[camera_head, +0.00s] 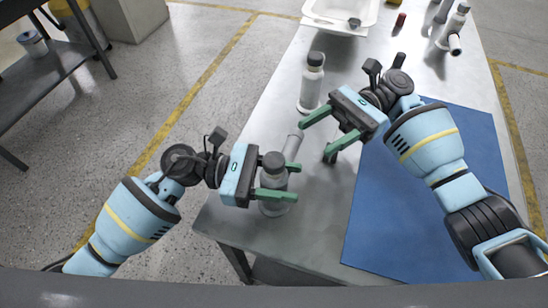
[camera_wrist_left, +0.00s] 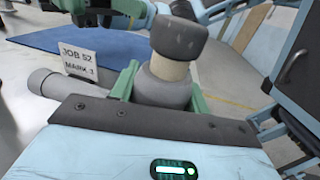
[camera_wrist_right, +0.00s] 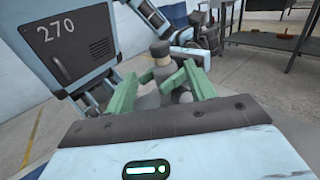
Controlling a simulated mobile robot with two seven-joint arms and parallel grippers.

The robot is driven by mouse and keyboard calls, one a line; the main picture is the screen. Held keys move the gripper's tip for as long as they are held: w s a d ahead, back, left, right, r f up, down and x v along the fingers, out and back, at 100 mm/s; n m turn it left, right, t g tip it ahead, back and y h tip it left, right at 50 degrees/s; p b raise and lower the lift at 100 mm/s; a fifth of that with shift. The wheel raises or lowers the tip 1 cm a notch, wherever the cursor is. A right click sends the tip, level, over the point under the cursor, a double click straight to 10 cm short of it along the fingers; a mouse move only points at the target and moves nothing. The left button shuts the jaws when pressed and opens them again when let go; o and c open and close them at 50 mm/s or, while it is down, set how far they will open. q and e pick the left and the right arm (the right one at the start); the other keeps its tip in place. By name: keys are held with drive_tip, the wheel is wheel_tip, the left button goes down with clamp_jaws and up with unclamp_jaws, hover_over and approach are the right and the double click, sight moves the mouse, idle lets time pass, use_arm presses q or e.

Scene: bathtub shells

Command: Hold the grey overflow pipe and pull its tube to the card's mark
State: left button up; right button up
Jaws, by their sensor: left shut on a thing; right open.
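The grey overflow pipe (camera_head: 275,207) stands upright near the table's front left corner, its side branch (camera_head: 293,145) pointing away. My left gripper (camera_head: 275,179) is shut on its body. In the left wrist view, a pale tube (camera_wrist_left: 170,69) shows between the grey body (camera_wrist_left: 163,90) and the dark cap (camera_wrist_left: 178,38). The white card (camera_wrist_left: 80,64) there reads "JOB 52 MARK 3"; I cannot make it out in the head view. My right gripper (camera_head: 315,141) is open and empty, beyond and right of the pipe. The right wrist view shows the pipe's cap (camera_wrist_right: 160,48) beyond its fingers.
Another pipe with a side branch (camera_head: 455,30) stands at the far right. A blue mat (camera_head: 385,215) covers the right part. A white tub (camera_head: 340,14) and a small red object (camera_head: 399,20) lie at the back.

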sight(283, 157)
drive_tip(key=x, duration=1.1)
